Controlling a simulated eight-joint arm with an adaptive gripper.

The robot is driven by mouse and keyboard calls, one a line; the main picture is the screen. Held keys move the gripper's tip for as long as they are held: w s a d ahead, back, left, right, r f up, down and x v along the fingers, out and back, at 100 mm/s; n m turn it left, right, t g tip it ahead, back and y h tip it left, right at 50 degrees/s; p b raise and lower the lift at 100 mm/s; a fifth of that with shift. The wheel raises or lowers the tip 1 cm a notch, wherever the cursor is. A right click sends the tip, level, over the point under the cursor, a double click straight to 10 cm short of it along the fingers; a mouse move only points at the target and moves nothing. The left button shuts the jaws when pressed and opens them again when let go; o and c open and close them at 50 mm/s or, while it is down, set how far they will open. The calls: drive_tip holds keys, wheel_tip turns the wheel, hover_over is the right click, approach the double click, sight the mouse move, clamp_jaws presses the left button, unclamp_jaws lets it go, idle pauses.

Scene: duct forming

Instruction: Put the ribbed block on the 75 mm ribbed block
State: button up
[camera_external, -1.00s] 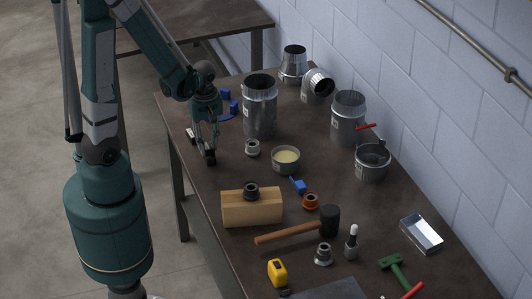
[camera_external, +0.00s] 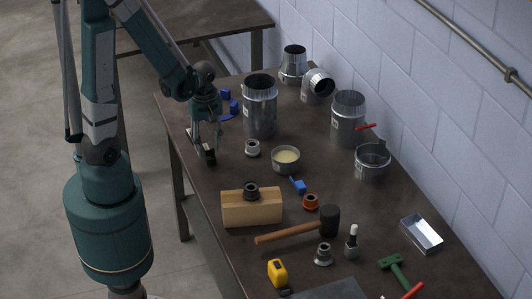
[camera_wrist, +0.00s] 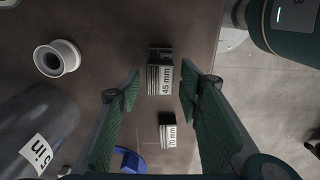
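Two small dark ribbed blocks with white labels stand on the bench in the wrist view. The nearer-to-centre block (camera_wrist: 160,78) has a label that seems to read 45 mm. The other ribbed block (camera_wrist: 168,133) is lower in the picture; its label looks like 70 or 75 mm, too small to be sure. My gripper (camera_wrist: 160,84) is open, its green pads to the left and right of the first block with a gap on each side. In the external view, my gripper (camera_external: 206,139) is low over the bench's left edge, with a dark block (camera_external: 210,158) at its fingertips.
A blue part (camera_wrist: 129,160) is close to the lower block. The bench edge is just right of the blocks. A wooden block (camera_external: 251,209) stands farther along the bench.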

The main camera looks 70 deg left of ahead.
sight(208, 146)
wheel_tip(208, 146, up, 12)
drive_tip(key=p, duration=0.2)
idle(0.9)
idle(0.6)
drive_tip(key=w+d+r+m+t, duration=0.1)
drive_tip(key=d+r+m+t, duration=0.6)
drive_tip(key=d+r+m, duration=0.6)
drive_tip(key=shift+w+d+r+m, duration=0.2)
drive_tip(key=shift+r+m, duration=1)
drive_tip(key=shift+m, duration=1.3)
